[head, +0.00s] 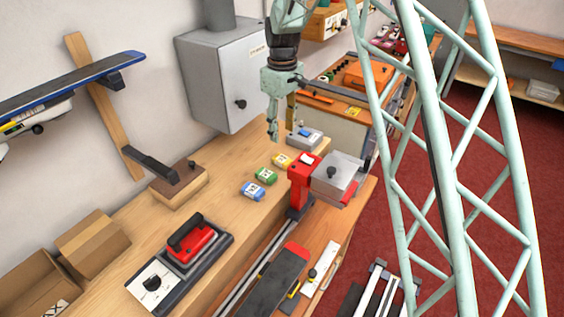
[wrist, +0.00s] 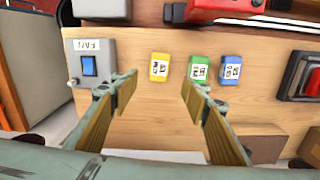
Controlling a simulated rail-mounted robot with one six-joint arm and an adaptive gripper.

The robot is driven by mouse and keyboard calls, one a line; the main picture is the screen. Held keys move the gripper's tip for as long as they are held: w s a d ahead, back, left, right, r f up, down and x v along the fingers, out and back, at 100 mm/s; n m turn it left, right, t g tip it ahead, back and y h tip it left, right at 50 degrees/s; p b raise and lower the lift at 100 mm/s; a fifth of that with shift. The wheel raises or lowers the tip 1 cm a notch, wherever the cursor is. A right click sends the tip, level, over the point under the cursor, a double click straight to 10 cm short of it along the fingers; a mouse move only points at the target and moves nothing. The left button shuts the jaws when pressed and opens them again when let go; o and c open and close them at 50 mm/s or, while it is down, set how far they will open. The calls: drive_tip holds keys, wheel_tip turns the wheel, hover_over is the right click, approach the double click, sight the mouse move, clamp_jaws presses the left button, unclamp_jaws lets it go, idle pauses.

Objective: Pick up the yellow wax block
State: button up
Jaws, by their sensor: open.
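The yellow wax block (head: 281,160) lies on the wooden bench at the far end of a short row of blocks. In the wrist view the yellow wax block (wrist: 159,67) shows ahead of my fingertips, roughly centred between them, with a white label on top. A green block (head: 265,176) and a blue block (head: 252,190) lie beside it. My gripper (head: 272,128) points down above the bench, a little beyond the row. In the wrist view my gripper (wrist: 158,87) is open and empty, its two fingers wide apart.
A grey box labelled FAN with a blue switch (wrist: 88,66) stands next to the yellow block. A red machine (head: 300,180) with a grey block stands at the bench's right. Bare wood (head: 225,165) lies left of the row.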

hover_over(282, 159)
drive_tip(key=shift+f, duration=4.3)
drive_tip(key=shift+f, duration=0.15)
drive_tip(key=shift+w+f, duration=0.15)
drive_tip(key=shift+f, duration=2.3)
drive_tip(key=shift+c, duration=0.4)
drive_tip(key=c, duration=0.9)
drive_tip(key=shift+r, duration=0.2)
